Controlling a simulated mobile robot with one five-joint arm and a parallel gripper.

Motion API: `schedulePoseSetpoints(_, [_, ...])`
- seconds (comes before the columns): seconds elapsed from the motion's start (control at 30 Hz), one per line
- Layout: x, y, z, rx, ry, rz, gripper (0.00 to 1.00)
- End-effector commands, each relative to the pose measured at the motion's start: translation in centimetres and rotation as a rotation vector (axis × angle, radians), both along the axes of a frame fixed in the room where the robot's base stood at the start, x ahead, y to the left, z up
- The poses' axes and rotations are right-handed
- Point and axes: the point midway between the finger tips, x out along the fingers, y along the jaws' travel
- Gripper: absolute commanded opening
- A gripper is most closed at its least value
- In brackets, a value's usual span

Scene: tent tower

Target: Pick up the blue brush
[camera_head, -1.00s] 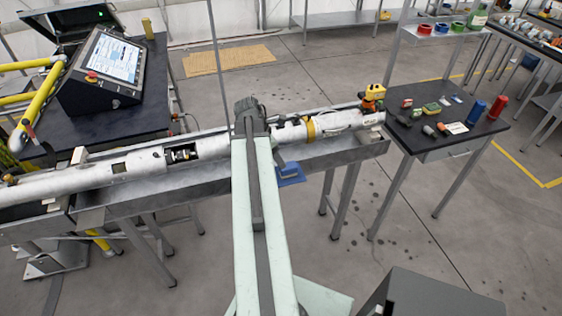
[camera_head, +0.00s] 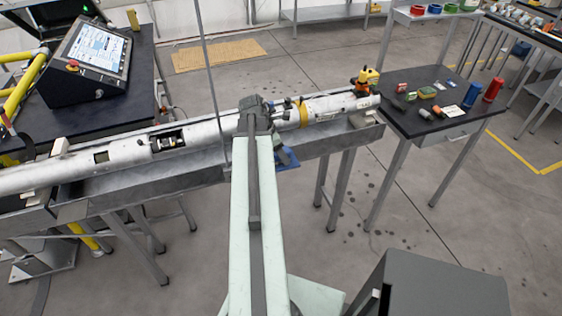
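A flat blue thing (camera_head: 289,165) shows just right of my arm, at the front side of the metal trough. It may be the blue brush, but it is small and partly covered by a dark grey part, so I cannot tell. My arm reaches forward over the trough, and its dark far end (camera_head: 254,107) is in front of the long white tube. The fingers of my gripper cannot be made out, nor whether they hold anything.
The long white tube (camera_head: 208,130) lies along the metal trough (camera_head: 205,167). A dark table (camera_head: 440,124) at right bears small tools, a blue cylinder (camera_head: 473,95) and a red one (camera_head: 493,90). A console (camera_head: 92,58) stands at left. A grey box (camera_head: 440,288) is at front right.

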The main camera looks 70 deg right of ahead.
Motion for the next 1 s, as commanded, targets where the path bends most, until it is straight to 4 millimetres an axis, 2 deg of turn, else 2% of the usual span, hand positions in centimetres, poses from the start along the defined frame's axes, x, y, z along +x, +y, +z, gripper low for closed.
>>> schedulePoseSetpoints(0.1, [0.0, 0.0, 0.2, 0.000, 0.000, 0.000, 0.61])
schedulePoseSetpoints(0.3, [0.0, 0.0, 0.2, 0.000, 0.000, -0.001, 0.05])
schedulePoseSetpoints(0.33, [0.0, 0.0, 0.2, 0.000, 0.000, -0.001, 0.00])
schedulePoseSetpoints(0.67, [-0.1, 0.0, 0.9, 0.000, 0.000, -0.002, 0.00])
schedulePoseSetpoints(0.87, [-0.1, 0.0, 4.0, 0.000, 0.000, -0.002, 0.00])
schedulePoseSetpoints(1.0, [-0.1, 0.0, 7.2, 0.000, 0.000, -0.002, 0.00])
